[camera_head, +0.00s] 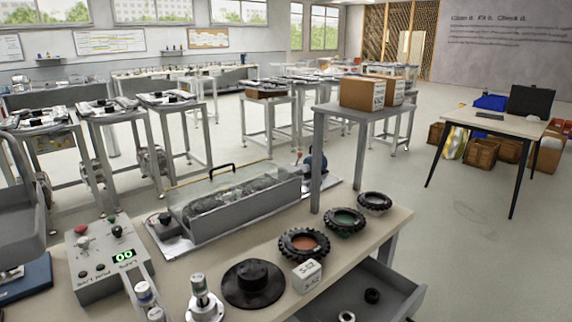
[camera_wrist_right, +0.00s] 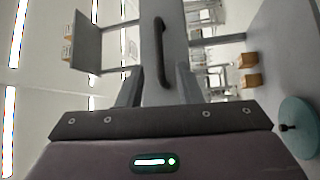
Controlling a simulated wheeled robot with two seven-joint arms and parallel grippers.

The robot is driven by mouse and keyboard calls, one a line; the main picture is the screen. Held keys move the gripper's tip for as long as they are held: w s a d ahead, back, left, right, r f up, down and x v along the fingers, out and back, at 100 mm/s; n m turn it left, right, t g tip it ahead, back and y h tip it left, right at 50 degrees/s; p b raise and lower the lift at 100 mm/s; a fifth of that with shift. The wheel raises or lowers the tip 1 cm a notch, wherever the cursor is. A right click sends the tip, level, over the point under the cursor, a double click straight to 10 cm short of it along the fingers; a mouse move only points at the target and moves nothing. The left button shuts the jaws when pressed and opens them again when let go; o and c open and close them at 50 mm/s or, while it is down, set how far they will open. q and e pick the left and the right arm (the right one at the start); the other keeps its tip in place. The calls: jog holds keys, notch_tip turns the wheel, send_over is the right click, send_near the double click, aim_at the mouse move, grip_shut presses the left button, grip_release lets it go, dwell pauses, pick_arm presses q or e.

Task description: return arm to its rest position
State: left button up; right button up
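My right gripper (camera_wrist_right: 158,76) shows in the right wrist view with its two grey fingers spread apart. A dark curved handle (camera_wrist_right: 162,45) on a grey panel (camera_wrist_right: 150,92) appears beyond and between the fingers; no finger visibly touches it. Neither gripper shows in the head view, and my left gripper is in no view. In the head view an open grey drawer (camera_head: 398,287) is pulled out below the workbench (camera_head: 392,222) at the lower right. A dark ring (camera_head: 372,296) and a pale ring (camera_head: 347,316) lie inside it.
The bench carries a control box (camera_head: 104,262) with a green display, a clear-lidded trough (camera_head: 236,205), a black hub (camera_head: 253,284), a white labelled block (camera_head: 307,275) and three toothed rings, one being orange-centred (camera_head: 304,244). Open floor (camera_head: 475,255) lies to the right.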

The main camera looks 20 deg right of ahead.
jog(key=s+a+f+m+g+y, duration=0.1)
jog(key=s+a+f+m+g, duration=0.15)
jog(key=f, duration=0.55)
jog(key=s+a+f+m+g+y+p, duration=0.1)
jog(key=s+a+f+g+y, duration=0.15)
jog(key=f, duration=0.45)
jog(key=s+a+f+m+g+y, duration=0.1)
jog(key=a+f+g, duration=0.2)
jog(key=f, duration=0.5)
jog(key=s+a+f+m+g+y, duration=0.1)
jog(key=s+a+f+g, duration=0.2)
jog(key=s, duration=0.4)
jog(key=s+a+f+m+g+y+p, duration=0.1)
jog(key=s+a+f+m+g, duration=0.1)
jog(key=s+f, duration=0.4)
jog(key=s+a+f+m+g+y, duration=0.1)
jog(key=s+a+f+g, duration=0.3)
jog(key=s, duration=0.4)
jog(key=shift+a+f+m, duration=0.45)
jog(key=shift+a+f, duration=0.2)
jog(key=shift+a, duration=0.3)
